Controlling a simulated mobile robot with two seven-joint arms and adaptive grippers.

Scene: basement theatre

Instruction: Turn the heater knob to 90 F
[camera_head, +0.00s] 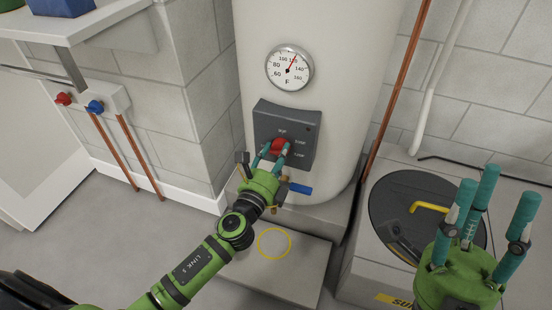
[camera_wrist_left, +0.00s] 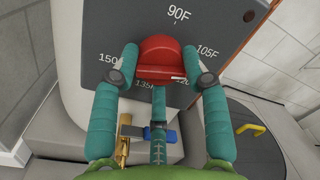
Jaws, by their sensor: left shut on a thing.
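The red heater knob (camera_head: 279,146) sits on a dark grey panel (camera_head: 306,130) on the front of the white heater tank (camera_head: 335,95). My left gripper (camera_head: 274,150) is shut on the knob, with teal fingers on either side of it. In the left wrist view the knob (camera_wrist_left: 160,54) has 90F printed above it, 105F at right, 120 at lower right, 135F below and 150 at left. A small white mark on the knob's lower right lies near the 120. My right gripper (camera_head: 495,190) is open and empty at the lower right.
A round gauge (camera_head: 289,68) above the panel has its red needle near 120. A blue-handled brass valve (camera_head: 296,188) is just below my left gripper. A dark-lidded sump (camera_head: 400,200) with a yellow handle is at right, near my right gripper. Copper pipes (camera_head: 395,95) flank the tank.

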